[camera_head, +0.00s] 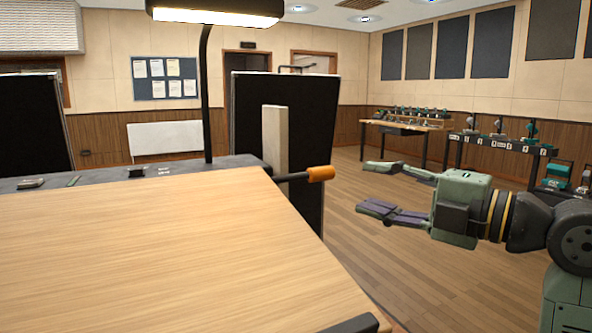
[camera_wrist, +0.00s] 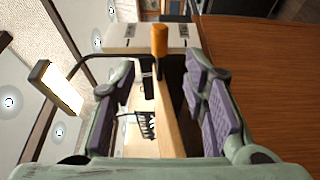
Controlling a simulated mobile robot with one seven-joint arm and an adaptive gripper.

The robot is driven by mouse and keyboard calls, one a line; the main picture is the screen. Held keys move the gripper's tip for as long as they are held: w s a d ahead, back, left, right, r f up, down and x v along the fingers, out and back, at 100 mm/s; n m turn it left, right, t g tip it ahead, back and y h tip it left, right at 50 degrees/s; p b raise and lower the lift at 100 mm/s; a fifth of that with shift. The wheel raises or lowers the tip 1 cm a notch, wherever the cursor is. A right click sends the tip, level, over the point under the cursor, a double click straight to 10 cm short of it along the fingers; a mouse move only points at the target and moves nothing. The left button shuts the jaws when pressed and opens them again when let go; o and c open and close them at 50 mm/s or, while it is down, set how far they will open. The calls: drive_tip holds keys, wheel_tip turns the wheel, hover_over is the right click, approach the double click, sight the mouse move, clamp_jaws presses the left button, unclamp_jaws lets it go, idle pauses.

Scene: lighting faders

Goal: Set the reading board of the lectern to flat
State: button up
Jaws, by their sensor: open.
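The lectern's reading board (camera_head: 130,240) is a large pale wooden panel filling the lower left of the head view. I cannot tell its exact slope from here. A dark rod with an orange handle (camera_head: 321,174) sticks out to the right at its far right corner, beside an upright beige plate (camera_head: 275,140). The orange handle (camera_wrist: 159,40) also shows in the wrist view, ahead of my fingers and in the gap between them. My gripper (camera_head: 372,186) is open and empty, to the right of the handle and apart from it, with its fingers pointing left towards it.
A dark strip (camera_head: 90,178) with small items runs along the board's far edge, with a lamp (camera_head: 215,12) on a post above it. A black panel (camera_head: 310,130) stands behind the handle. Tables with equipment (camera_head: 415,122) stand far back. Wooden floor (camera_head: 350,240) is open below my gripper.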

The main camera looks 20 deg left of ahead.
sight(325, 176)
drive_tip(key=p+x, duration=0.2)
drive_tip(key=x, duration=0.9)
drive_tip(key=shift+a+r, duration=0.1)
clamp_jaws()
idle(0.3)
idle(0.3)
